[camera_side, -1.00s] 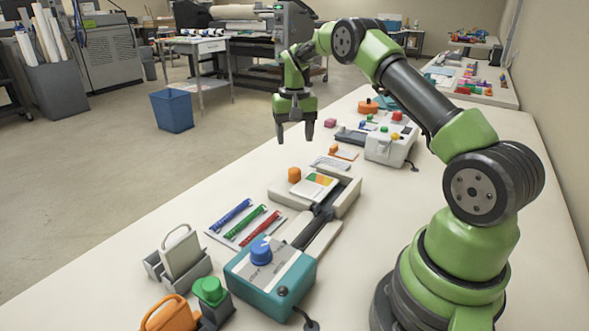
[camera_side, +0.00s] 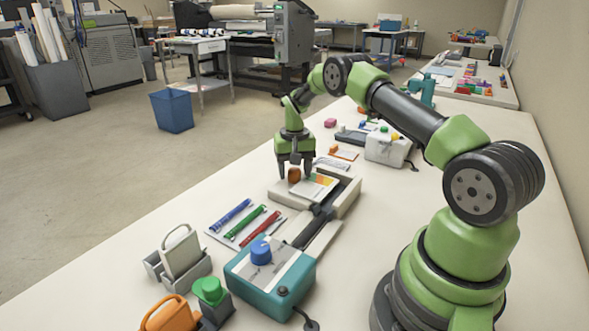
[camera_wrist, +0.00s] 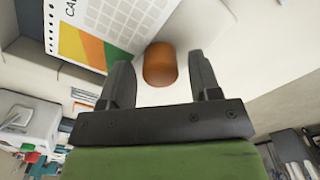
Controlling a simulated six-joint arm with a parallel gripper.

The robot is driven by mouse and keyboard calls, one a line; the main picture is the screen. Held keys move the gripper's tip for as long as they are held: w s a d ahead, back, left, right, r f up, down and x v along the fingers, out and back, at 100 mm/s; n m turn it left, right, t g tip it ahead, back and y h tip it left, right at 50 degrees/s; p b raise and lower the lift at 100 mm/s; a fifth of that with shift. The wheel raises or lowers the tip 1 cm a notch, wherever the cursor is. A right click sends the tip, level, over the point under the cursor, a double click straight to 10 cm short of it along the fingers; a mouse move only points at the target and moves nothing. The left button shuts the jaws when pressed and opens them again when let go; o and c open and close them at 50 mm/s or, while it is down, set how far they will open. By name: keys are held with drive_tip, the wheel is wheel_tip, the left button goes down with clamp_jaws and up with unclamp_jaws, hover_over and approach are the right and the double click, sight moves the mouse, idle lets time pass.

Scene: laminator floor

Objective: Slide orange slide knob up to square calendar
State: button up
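The orange slide knob (camera_side: 294,175) stands on the left part of a pale tray-like fixture (camera_side: 345,199). The square calendar (camera_side: 314,186), white with green, yellow and orange patches, lies in the fixture just right of the knob. In the wrist view the knob (camera_wrist: 160,65) shows ahead of and between my fingertips, with the calendar (camera_wrist: 100,30) to its upper left. My gripper (camera_side: 301,172) is low over the fixture at the knob, fingers apart. In the wrist view the gripper (camera_wrist: 160,80) is open with a clear gap around the knob.
A teal box with a blue knob (camera_side: 270,270) stands in front of the fixture. Coloured binding strips (camera_side: 245,222) lie to its left. A white control box (camera_side: 388,147) stands behind. The table's left edge is mostly clear.

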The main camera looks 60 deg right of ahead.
sight(305, 182)
clamp_jaws()
drive_tip(key=shift+s, duration=1.6)
unclamp_jaws()
drive_tip(key=shift+o, duration=0.8)
drive_tip(key=shift+r, duration=0.1)
wheel_tip(305, 182, up, 10)
